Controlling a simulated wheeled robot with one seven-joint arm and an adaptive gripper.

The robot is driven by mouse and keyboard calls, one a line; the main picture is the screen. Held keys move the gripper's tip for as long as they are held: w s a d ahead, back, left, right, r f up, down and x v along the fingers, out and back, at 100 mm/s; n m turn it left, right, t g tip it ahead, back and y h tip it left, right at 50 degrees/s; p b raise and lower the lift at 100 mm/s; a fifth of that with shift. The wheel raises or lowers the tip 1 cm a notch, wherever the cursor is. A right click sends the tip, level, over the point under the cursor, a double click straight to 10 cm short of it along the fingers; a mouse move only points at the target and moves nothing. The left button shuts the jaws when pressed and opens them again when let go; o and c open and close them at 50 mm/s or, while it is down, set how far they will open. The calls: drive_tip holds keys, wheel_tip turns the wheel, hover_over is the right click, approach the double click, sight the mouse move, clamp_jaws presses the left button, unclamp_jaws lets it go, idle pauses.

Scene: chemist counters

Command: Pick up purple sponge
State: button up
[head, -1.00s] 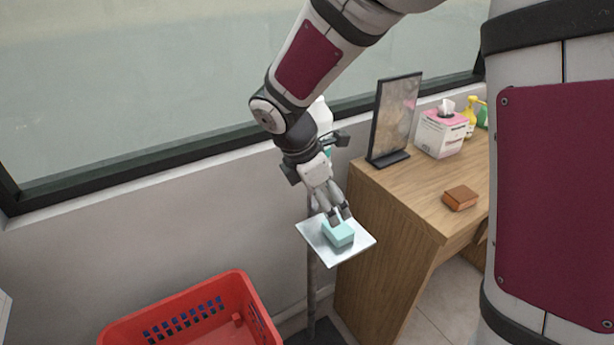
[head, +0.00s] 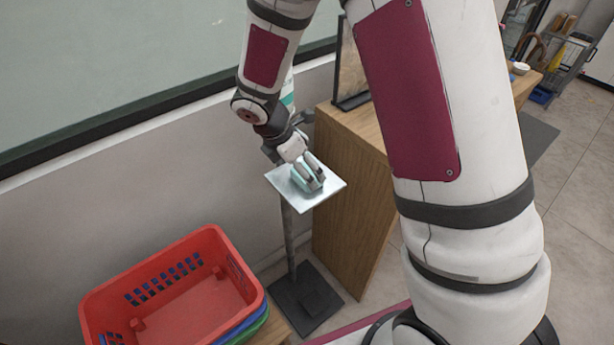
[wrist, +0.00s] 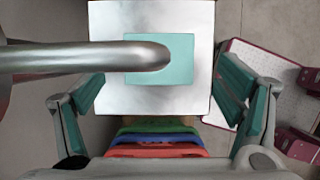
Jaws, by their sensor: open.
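No purple sponge shows. A teal block that looks like a sponge (head: 299,184) lies on a square silver-white plate (head: 330,183) on a thin stand. In the wrist view the teal block (wrist: 180,68) sits near the middle of the plate (wrist: 200,20), partly hidden by a curved metal tube. My gripper (head: 311,178) is low over the plate at the block, with the block partly hidden behind its fingers. In the wrist view my gripper (wrist: 162,85) is open, one finger on each side of the block, with gaps between. Contact with the plate cannot be told.
The metal tube (wrist: 90,57) crosses above the block in the wrist view. A red basket (head: 205,290), stacked on others, stands at lower left. The stand's dark base (head: 305,297) is on the floor. A wooden counter (head: 355,180) is close right; the wall is behind.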

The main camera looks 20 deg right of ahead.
drive_tip(key=x, duration=0.3)
drive_tip(key=shift+w+d+f, duration=0.1)
drive_tip(key=c, duration=0.9)
drive_tip(key=shift+c, duration=0.4)
drive_tip(key=shift+r, duration=0.55)
drive_tip(key=r, duration=0.1)
drive_tip(key=s+r, duration=0.1)
drive_tip(key=shift+r, duration=0.3)
drive_tip(key=s+a+r, duration=0.1)
drive_tip(key=s+a, duration=0.3)
drive_tip(key=s, duration=1)
drive_tip(key=shift+s+a+b, duration=0.2)
drive_tip(key=shift+b, duration=0.2)
